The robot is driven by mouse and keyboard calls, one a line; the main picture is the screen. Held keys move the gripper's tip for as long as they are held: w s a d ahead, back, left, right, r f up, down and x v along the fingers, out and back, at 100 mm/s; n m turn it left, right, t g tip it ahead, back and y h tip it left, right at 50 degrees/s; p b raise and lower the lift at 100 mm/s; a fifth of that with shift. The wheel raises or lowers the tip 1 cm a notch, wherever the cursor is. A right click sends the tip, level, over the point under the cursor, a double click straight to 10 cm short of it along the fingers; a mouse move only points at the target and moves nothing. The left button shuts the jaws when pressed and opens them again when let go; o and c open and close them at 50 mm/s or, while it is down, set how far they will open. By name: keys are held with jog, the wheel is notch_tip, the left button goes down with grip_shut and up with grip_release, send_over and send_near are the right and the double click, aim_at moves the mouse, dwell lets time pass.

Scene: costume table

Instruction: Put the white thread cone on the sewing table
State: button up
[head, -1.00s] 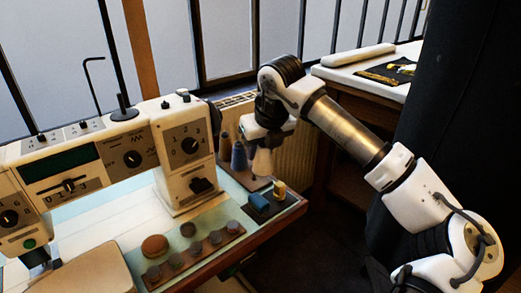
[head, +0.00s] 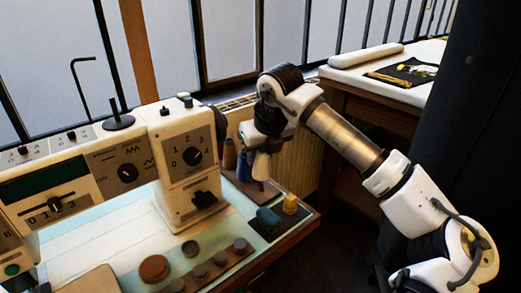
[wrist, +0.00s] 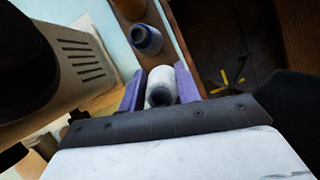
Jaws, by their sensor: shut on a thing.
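My gripper (head: 266,143) points down over the right end of the table (head: 122,240) that carries the sewing machine. It is shut on the white thread cone (head: 261,166), which hangs below it upright or nearly so. In the wrist view the white cone (wrist: 160,84) sits between the two purple fingers (wrist: 187,82), its hollow top facing the camera. The cone's base is hidden, so I cannot tell whether it touches the wooden board below. A blue cone (head: 243,166) and a brown cone (head: 229,154) stand just left of it.
The sewing machine (head: 188,165) stands close on the left. Blue and yellow small items (head: 268,217) and a row of dark round pieces (head: 220,258) lie in front. A second, white-topped table (head: 348,75) at the back right holds a roll and dark cloth, with bare surface between.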

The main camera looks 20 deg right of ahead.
jog(key=shift+f+b, duration=0.8)
jog(key=shift+f, duration=1.05)
jog(key=shift+f+b, duration=0.35)
jog(key=shift+b, duration=0.15)
jog(key=shift+w, duration=0.1)
jog(key=o, duration=1.1)
jog(key=v, duration=1.3)
jog(key=shift+s+d+r, duration=0.1)
jog(key=shift+s+r, duration=0.1)
jog(key=shift+r, duration=0.15)
jog(key=shift+s+f, duration=0.1)
